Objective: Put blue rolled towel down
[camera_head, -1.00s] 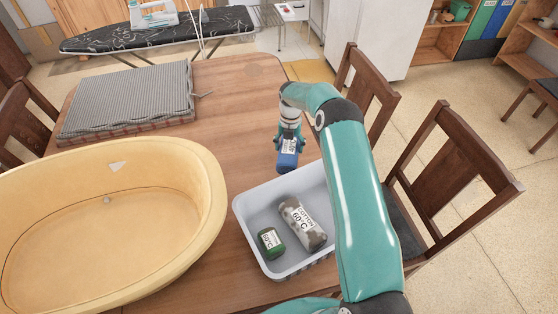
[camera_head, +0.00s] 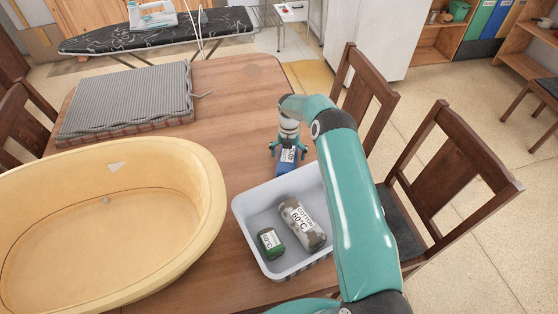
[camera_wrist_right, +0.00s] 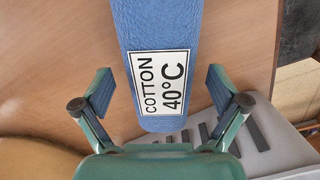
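The blue rolled towel (camera_head: 287,163) with a white "COTTON 40°C" label lies on the wooden table, just beyond the far rim of the white bin. In the right wrist view the blue rolled towel (camera_wrist_right: 160,45) runs from the top edge down between the fingers. My right gripper (camera_head: 288,150) is over the towel. In its wrist view my right gripper (camera_wrist_right: 163,95) is open, with a gap on each side between finger and towel. My left gripper is not in view.
The white bin (camera_head: 243,222) holds a grey "COTTON 60°C" roll (camera_head: 302,224) and a small green roll (camera_head: 270,242). A yellow tub (camera_head: 205,195) stands at left. A striped cushion (camera_head: 130,98) lies behind it. Bare table (camera_head: 225,110) shows left of the towel.

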